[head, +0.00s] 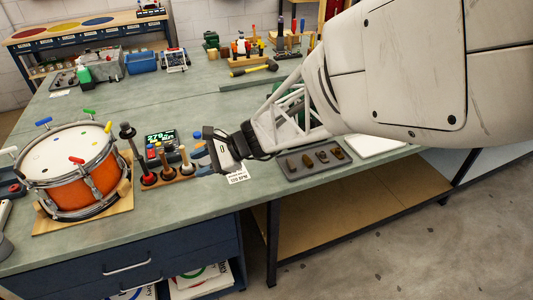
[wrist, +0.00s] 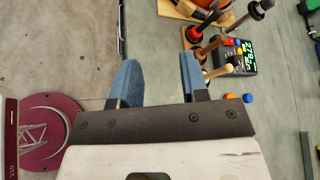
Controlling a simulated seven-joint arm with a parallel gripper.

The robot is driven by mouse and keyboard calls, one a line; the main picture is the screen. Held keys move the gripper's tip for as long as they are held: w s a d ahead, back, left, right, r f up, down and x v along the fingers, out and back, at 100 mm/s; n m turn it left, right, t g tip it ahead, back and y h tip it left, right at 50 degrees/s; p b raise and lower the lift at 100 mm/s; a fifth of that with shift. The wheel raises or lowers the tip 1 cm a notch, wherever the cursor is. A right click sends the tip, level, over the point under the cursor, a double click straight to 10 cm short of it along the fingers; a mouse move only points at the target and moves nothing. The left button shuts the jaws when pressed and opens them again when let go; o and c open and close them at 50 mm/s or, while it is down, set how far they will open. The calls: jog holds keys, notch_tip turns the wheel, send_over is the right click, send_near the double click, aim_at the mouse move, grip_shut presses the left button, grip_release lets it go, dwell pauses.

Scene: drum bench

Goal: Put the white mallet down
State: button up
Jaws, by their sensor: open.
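A wooden mallet rack (head: 170,180) stands on the bench right of the drum. The pale, whitish mallet (head: 186,158) stands upright in its right end, nearest my gripper; a pale stick in the wrist view (wrist: 219,71) seems to be the same one. A dark-headed mallet (head: 128,132) stands tall at the left end, and another wooden-handled mallet (head: 166,165) is between them. My gripper (head: 201,154) is just right of the rack. In the wrist view, its blue fingers (wrist: 158,70) are spread apart with nothing between them; the rack lies beyond the right finger.
An orange drum (head: 84,190) on a wooden board is left of the rack. A small green-lit display (head: 160,138) is behind it. A grey tray (head: 312,161) with small brown pieces lies to the right. The bench's front edge runs close below my gripper.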

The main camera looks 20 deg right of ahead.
jog(key=s+d+r+n+h, duration=0.5)
jog(key=s+d+n+h, duration=0.1)
jog(key=s, duration=0.4)
jog(key=s+d+r+n+h, duration=0.4)
jog(key=s+d+n+h, duration=0.2)
jog(key=s, duration=0.5)
jog(key=shift+d+r+n+g+h, duration=0.4)
jog(key=shift+d+n, duration=0.25)
jog(key=shift+n, duration=0.55)
jog(key=shift+o, duration=0.3)
jog(key=shift+w, duration=0.1)
